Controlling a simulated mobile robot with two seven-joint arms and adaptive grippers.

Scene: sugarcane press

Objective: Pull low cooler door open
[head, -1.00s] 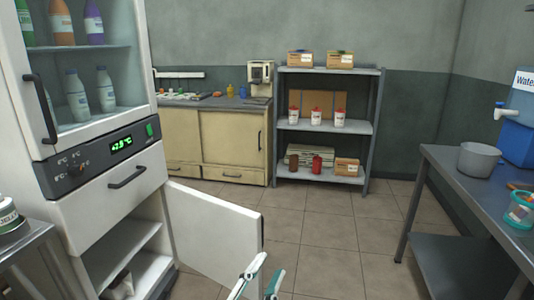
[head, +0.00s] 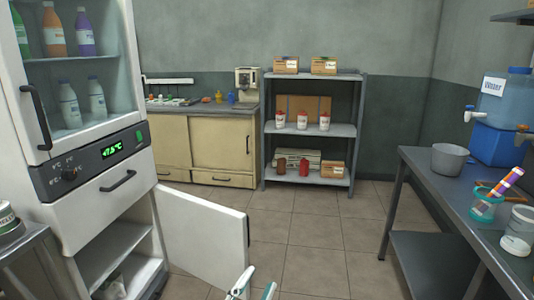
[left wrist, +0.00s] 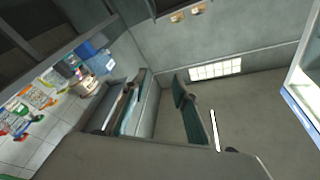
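The cooler (head: 95,200) stands on the left in the head view. Its low door (head: 205,235) is swung wide open to the right, showing the shelves of the low compartment (head: 115,255). A dark handle (head: 247,230) runs along the door's free edge. My left gripper (head: 257,281) is at the bottom of the head view, in front of the door and below its free edge. Its two fingers are apart with nothing seen between them. The fingers also show spread in the left wrist view (left wrist: 162,100). Contact with the door cannot be told. My right gripper is out of view.
The upper glass door (head: 75,80) and drawer (head: 110,195) are shut. A metal table (head: 430,185) stands on the right, a side table (head: 25,245) at the left edge. A shelf rack (head: 312,130) stands at the back. The floor (head: 320,240) between is clear.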

